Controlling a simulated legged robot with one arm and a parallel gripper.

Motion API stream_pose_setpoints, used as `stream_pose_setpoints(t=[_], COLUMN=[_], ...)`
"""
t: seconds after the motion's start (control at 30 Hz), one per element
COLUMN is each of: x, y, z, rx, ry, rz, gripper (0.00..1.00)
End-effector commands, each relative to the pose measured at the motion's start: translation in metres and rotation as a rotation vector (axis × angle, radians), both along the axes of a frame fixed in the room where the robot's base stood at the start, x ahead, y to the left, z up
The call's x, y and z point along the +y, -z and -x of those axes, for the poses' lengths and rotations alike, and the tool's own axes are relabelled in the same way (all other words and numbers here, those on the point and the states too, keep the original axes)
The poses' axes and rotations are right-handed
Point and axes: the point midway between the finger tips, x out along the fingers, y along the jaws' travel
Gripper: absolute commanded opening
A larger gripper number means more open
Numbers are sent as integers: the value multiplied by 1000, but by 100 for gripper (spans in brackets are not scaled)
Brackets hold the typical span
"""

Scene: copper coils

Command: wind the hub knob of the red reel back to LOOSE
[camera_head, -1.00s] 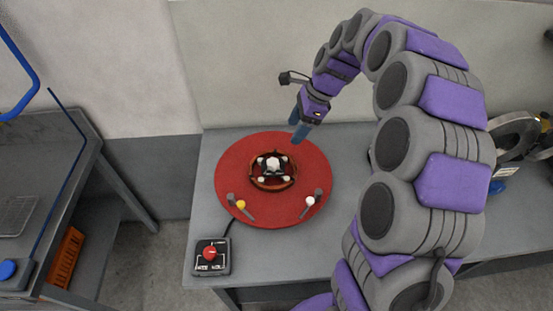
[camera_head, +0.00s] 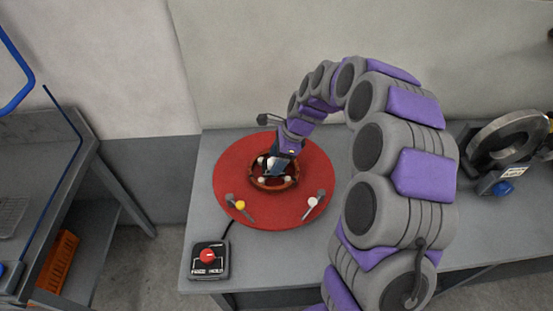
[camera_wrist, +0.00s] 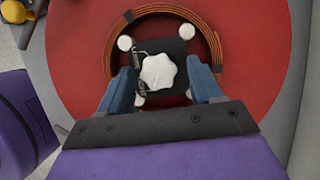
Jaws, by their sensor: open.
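The red reel (camera_head: 300,212) lies flat on the grey bench, and it also fills much of the wrist view (camera_wrist: 75,60). Its hub knob (camera_wrist: 158,72) is a white lobed knob on a black square plate, with small lettering on the plate that I cannot read for certain. A copper coil (camera_wrist: 205,38) rings the hub, with white pegs around the plate. My gripper (camera_head: 270,172) is over the hub. In the wrist view my gripper (camera_wrist: 165,85) is open, one blue finger on each side of the knob, with gaps between fingers and knob. In the head view it partly hides the knob.
A control box with a red button (camera_head: 208,255) sits at the bench's front left. Yellow-tipped (camera_head: 240,205) and white-tipped (camera_head: 312,201) levers stand on the reel's near side. A grey ring-shaped device (camera_head: 505,140) is at the right. An orange crate (camera_head: 62,258) is on the left rack.

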Motion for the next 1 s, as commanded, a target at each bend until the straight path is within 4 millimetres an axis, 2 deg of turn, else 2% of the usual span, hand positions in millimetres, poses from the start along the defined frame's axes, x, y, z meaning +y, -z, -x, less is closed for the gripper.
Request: stream_pose_setpoints(t=[0.2,0.77,1.0], x=[0,0,0], y=[0,0,-1], z=[0,0,-1], rx=[1,0,0], ry=[0,0,-15], rz=[0,0,0], gripper=[64,11,9])
